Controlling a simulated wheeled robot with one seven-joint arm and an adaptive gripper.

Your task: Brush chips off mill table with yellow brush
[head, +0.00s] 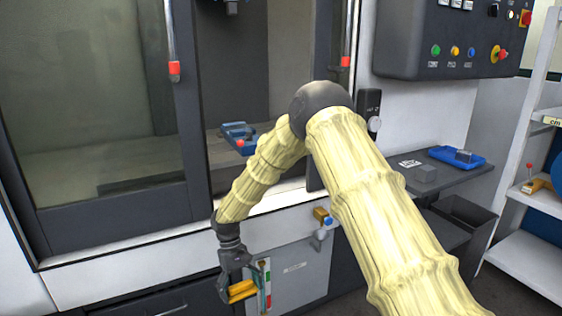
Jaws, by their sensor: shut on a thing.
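My gripper (236,284) hangs low in front of the machine's lower front, below the door opening. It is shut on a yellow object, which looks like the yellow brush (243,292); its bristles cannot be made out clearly. The mill table (222,158) shows only partly through the open door, behind my arm. A blue vise (238,135) with a small red ball-like end sits on it. Chips are too small to tell at this distance.
The glass door (90,110) covers the opening's left side. A small yellow and blue item (322,215) sits on a front bracket. The control panel (450,40) is above.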

